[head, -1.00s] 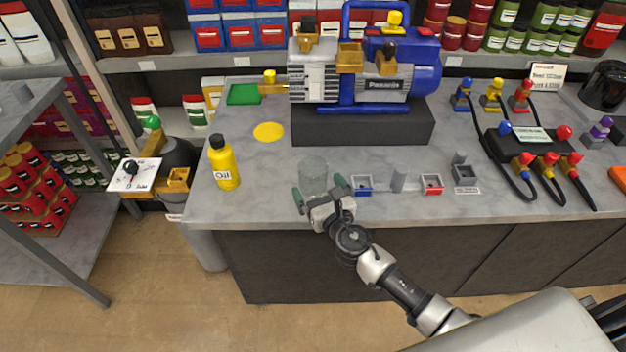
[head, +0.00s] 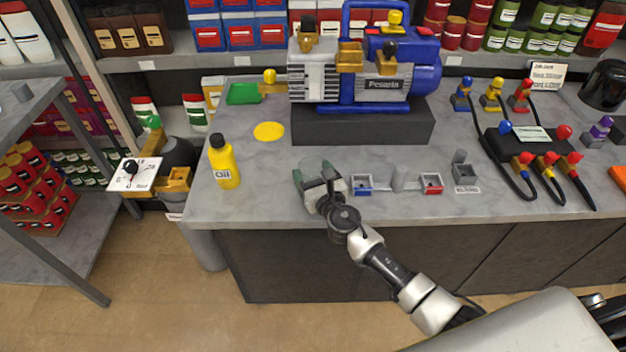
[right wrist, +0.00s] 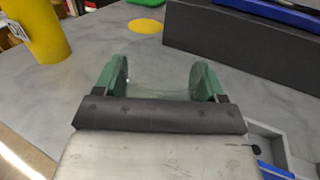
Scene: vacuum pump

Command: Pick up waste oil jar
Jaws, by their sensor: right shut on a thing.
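The waste oil jar (head: 312,164) is a clear glass jar on the grey counter, near its front edge. It is faint in the right wrist view (right wrist: 160,85), between the fingers. My right gripper (head: 314,174) is shut on the jar, with one green finger on each side of it; it also shows in the right wrist view (right wrist: 158,78). The gripper and palm hide much of the jar, and I cannot see a gap under it. My left gripper is not in view.
A yellow oil bottle (head: 224,163) stands to the left of the jar. The blue vacuum pump (head: 385,85) sits on a dark block (head: 365,128) behind it. Small blue-marked (head: 361,187) and red-marked (head: 431,184) holders stand to the right. A yellow disc (head: 268,131) lies behind left.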

